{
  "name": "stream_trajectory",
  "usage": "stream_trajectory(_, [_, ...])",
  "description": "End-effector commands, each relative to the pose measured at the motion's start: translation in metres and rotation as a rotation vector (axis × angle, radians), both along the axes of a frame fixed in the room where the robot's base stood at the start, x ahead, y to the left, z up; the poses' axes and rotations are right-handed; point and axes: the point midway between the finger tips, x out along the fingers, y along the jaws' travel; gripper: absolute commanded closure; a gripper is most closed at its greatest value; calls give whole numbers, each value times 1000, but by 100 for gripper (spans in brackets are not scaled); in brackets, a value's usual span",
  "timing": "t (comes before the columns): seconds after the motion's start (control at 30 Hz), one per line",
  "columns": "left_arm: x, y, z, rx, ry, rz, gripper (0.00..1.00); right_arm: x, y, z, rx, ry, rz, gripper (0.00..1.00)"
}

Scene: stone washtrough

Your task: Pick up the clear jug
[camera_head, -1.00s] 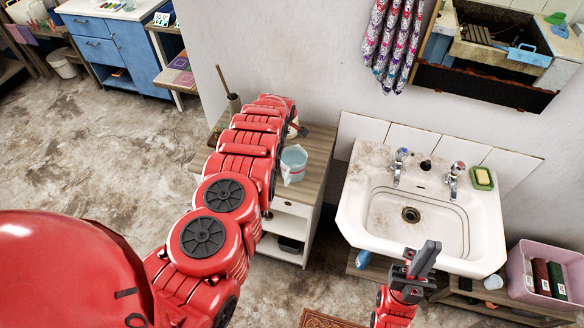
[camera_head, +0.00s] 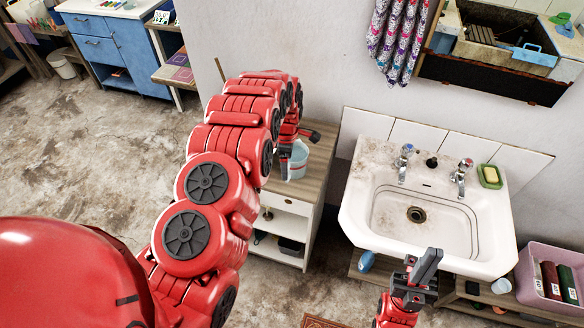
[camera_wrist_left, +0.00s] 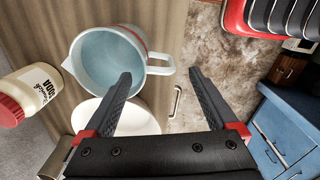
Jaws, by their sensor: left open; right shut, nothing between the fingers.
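The clear jug (camera_head: 297,164) stands on the wooden top of the small cabinet, partly hidden by my left arm in the head view. In the left wrist view the jug (camera_wrist_left: 108,62) shows its open mouth, a red band near the rim and a pale handle (camera_wrist_left: 162,68). My left gripper (camera_wrist_left: 160,76) is open, with its fingertips on either side of the handle in that view; I cannot tell whether they touch the jug. My right gripper (camera_head: 428,264) is shut and empty in front of the sink.
A white plate or bowl (camera_wrist_left: 112,118) and a soda jar with a red lid (camera_wrist_left: 28,92) are close to the jug. The white sink (camera_head: 425,215) is right of the cabinet (camera_head: 312,188). A pink crate (camera_head: 535,285) with bottles is at the far right.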

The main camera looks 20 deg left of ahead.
Motion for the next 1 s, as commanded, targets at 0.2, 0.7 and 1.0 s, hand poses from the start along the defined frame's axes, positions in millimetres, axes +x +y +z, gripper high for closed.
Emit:
stream_trajectory(0.2, [0, 1, -20, 0, -1, 0, 8, 0, 0, 13, 0, 0, 0, 100])
stream_trajectory(0.7, [2, 2, -58, 4, -3, -1, 8, 0, 0, 22, 0, 0, 0, 100])
stream_trajectory(1.0, [3, 1, -77, 1, -4, 0, 8, 0, 0, 24, 0, 0, 0, 100])
